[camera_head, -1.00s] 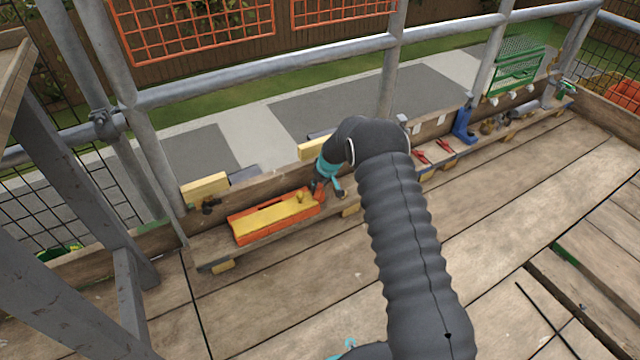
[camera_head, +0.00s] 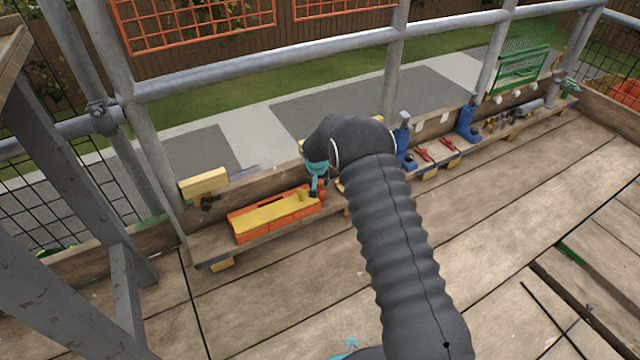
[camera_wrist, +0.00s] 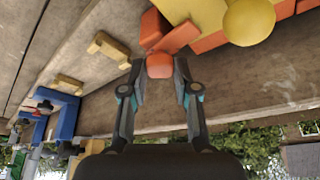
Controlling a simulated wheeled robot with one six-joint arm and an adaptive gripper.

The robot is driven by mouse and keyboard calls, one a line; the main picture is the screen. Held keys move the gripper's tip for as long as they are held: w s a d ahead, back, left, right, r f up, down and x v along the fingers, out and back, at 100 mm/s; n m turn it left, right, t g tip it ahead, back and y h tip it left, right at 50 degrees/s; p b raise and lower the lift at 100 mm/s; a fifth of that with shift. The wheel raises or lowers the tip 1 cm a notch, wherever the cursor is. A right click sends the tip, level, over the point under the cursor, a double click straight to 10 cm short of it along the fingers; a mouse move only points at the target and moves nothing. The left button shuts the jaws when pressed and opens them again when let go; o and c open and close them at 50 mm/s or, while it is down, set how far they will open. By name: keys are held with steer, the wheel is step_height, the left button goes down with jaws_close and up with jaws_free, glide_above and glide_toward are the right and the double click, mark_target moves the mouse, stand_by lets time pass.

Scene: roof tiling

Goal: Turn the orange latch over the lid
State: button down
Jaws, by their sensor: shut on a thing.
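The orange box (camera_head: 240,235) sits on the plank shelf by the rail, with a yellow lid (camera_head: 270,216) on top. The lid's round yellow knob (camera_wrist: 248,22) shows large in the wrist view. The orange latch (camera_wrist: 160,66) is at the box's end, beside the lid. My gripper (camera_wrist: 159,72) is shut on the latch's end, one finger on each side. In the head view my gripper (camera_head: 318,188) is at the right end of the box, and my arm partly hides it. I cannot tell how far the latch lies over the lid.
Blue clamps (camera_head: 466,125) and red-handled tools (camera_head: 424,154) stand along the shelf to the right. A yellow block (camera_head: 203,183) is on the rail board behind the box. Metal scaffold posts (camera_head: 155,165) rise at the left. The deck in front is mostly clear.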

steer(key=shift+m+h+b, duration=0.3)
steer(key=shift+m+b, duration=0.15)
steer(key=shift+m, duration=0.35)
steer(key=c, duration=0.9)
jaws_free()
steer(key=shift+o, duration=0.2)
steer(key=v, duration=1.2)
steer(key=shift+a, duration=0.1)
